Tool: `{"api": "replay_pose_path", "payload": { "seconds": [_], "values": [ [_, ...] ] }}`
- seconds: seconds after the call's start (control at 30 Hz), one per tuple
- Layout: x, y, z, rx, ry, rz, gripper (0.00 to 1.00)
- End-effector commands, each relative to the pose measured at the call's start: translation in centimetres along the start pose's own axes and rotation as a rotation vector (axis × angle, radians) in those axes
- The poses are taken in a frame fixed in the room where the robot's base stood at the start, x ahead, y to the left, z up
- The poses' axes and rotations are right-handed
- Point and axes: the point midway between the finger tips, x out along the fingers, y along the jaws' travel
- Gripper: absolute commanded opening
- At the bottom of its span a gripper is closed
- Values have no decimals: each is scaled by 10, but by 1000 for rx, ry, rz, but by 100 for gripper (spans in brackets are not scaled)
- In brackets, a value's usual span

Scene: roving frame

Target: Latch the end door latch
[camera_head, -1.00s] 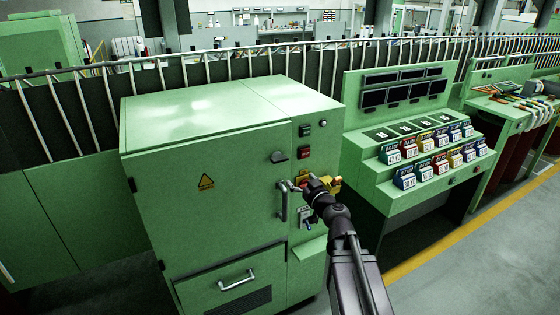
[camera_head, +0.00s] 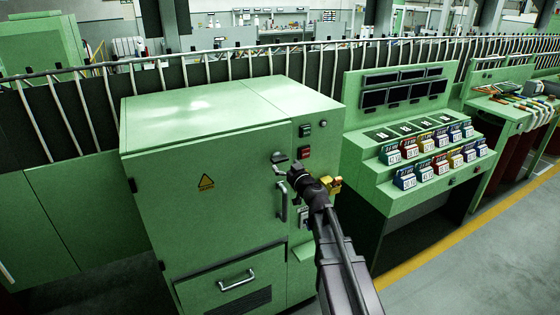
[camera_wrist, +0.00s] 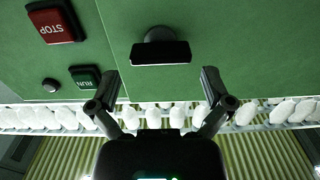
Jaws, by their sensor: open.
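The end door latch (camera_head: 279,157) is a small dark turn handle near the upper right edge of the green cabinet door (camera_head: 235,170). In the wrist view the latch (camera_wrist: 160,52) is a black bar lying level across the picture on a round hub. My gripper (camera_head: 288,168) is just below and in front of the latch in the head view. In the wrist view my gripper (camera_wrist: 159,82) is open and empty, with one finger on each side of the latch's line. The fingertips look short of the bar and apart from it.
A red STOP button (camera_wrist: 54,21) and a green RUN button (camera_wrist: 85,77) sit beside the latch. A vertical door handle (camera_head: 283,202) and a yellow switch (camera_head: 331,184) are close to my arm. A console (camera_head: 400,205) with coloured blocks stands to the right.

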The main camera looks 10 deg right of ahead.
Motion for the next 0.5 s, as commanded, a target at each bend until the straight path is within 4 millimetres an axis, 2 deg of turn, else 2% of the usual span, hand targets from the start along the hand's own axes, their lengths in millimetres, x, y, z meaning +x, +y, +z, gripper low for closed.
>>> {"api": "replay_pose_path", "payload": {
  "seconds": [0.03,0.2,0.5],
  "values": [
    [11,1,0,0,0,-1,100],
    [29,0,0,0,0,-1,100],
    [40,0,0,0,0,0,100]
  ]
}}
